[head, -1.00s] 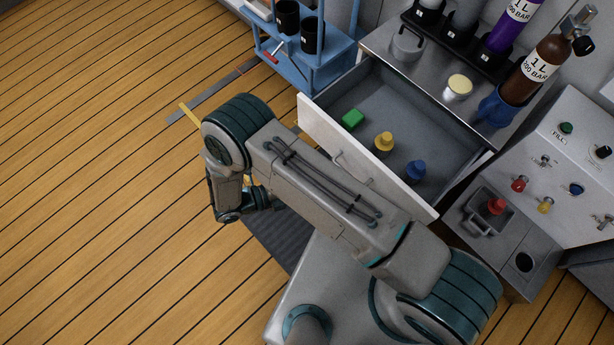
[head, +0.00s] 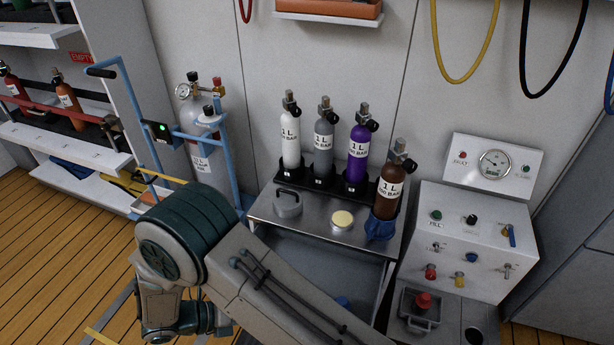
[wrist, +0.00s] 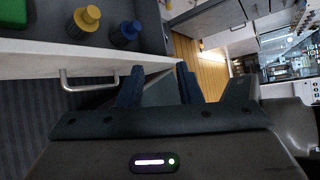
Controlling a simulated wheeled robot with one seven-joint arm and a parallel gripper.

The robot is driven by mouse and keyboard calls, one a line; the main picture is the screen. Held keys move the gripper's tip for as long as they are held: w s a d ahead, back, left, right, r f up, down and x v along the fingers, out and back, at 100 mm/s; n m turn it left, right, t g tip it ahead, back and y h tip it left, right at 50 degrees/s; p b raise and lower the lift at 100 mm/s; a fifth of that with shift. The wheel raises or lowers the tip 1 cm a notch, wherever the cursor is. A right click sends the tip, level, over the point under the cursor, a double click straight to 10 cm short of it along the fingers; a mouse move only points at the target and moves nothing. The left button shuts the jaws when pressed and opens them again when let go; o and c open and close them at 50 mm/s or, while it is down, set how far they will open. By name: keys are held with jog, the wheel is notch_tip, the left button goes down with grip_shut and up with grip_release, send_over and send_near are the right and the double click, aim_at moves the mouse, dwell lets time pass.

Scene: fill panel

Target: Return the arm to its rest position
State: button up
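My arm is folded across the lower left of the head view, with its bent joint towards the cart. The fingers of my gripper cannot be made out there. In the wrist view, the two dark blue fingers of my gripper (wrist: 158,88) stand apart with nothing seen between them. The open drawer's white front (wrist: 30,60) and its handle (wrist: 85,82) lie left of and beyond the fingers. In the drawer are a green block (wrist: 28,12), a yellow knob-like piece (wrist: 84,22) and a blue one (wrist: 126,33). My arm hides much of the drawer in the head view.
The fill panel (head: 465,240) stands right, the blue cylinder cart (head: 225,165) left. Wooden floor (head: 50,240) is open at lower left.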

jog(key=w+d+r+m+g+y+p, duration=0.25)
jog(key=d+r+m+p, duration=0.25)
jog(key=d+r+m, duration=0.65)
jog(key=w+d+r+m+g+y+p, duration=0.2)
jog(key=d+r+m+g+y+p, duration=0.3)
jog(key=r, duration=1.1)
jog(key=s+d+r+m+t+y+p, duration=0.2)
jog(key=d+r+m+p, duration=0.3)
jog(key=r+m, duration=0.4)
jog(key=s+d+r+m+t+y+p, duration=0.2)
jog(key=s+d+r+m+t+p, duration=0.1)
jog(key=r+m, duration=0.6)
notch_tip(320, 180, up, 2)
jog(key=s+d+p, duration=0.1)
jog(key=d+p, duration=0.1)
jog(key=p, duration=0.1)
jog(key=shift+d+r+t, duration=0.15)
jog(key=shift+d+t, duration=0.15)
jog(key=shift+t, duration=0.05)
jog(key=shift+s+m+y, duration=0.15)
jog(key=shift+m+y, duration=0.1)
